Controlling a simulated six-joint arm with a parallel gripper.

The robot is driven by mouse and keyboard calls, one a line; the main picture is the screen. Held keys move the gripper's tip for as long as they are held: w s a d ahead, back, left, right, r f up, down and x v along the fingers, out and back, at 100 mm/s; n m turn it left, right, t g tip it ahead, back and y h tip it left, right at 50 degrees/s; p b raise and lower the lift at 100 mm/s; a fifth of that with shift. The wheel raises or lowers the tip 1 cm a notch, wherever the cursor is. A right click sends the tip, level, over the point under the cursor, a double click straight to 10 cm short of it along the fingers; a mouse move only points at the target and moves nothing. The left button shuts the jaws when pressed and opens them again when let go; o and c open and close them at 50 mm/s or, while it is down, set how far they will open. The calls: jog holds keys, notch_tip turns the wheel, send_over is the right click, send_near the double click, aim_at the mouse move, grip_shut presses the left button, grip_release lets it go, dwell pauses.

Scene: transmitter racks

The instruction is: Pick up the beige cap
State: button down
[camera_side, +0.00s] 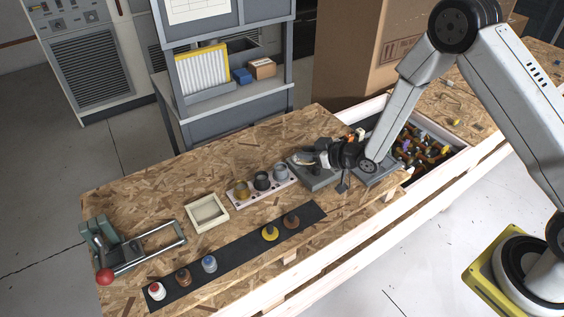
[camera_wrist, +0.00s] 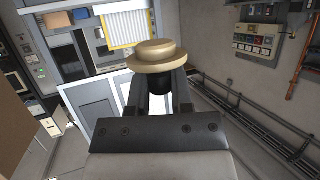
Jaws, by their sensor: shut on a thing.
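The beige cap (camera_wrist: 155,55) is a round, stepped disc with a wide rim. In the wrist view it sits between the fingertips of my gripper (camera_wrist: 158,78), which is shut on it. A dark part shows below the cap between the fingers. In the side view my gripper (camera_side: 306,158) is held low and nearly level over a grey plate (camera_side: 318,179) on the bench. The cap is too small and partly covered there to make out clearly.
A pink rack (camera_side: 242,197) with three round pieces and an empty cream tray (camera_side: 207,213) stand left of my gripper. A black strip (camera_side: 240,251) with several knobs runs in front. A red-knobbed lever device (camera_side: 104,277) is far left; a filled parts bin (camera_side: 425,150) is right.

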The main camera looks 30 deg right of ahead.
jog(key=shift+a+v, duration=0.15)
jog(key=shift+v, duration=0.65)
jog(key=shift+a+v, duration=0.2)
jog(key=shift+v, duration=0.55)
jog(key=shift+s, duration=0.15)
jog(key=shift+a, duration=0.1)
jog(key=s+a+f+n+g+y, duration=0.1)
jog(key=s+a+f+n+y, duration=0.1)
jog(key=s+a, duration=0.5)
jog(key=s+a+f+n+g+y, duration=0.1)
jog(key=s+a+f+n+y, duration=0.1)
jog(key=s+a, duration=0.5)
jog(key=a, duration=0.4)
jog(key=shift+s+f, duration=0.15)
jog(key=shift+s, duration=0.05)
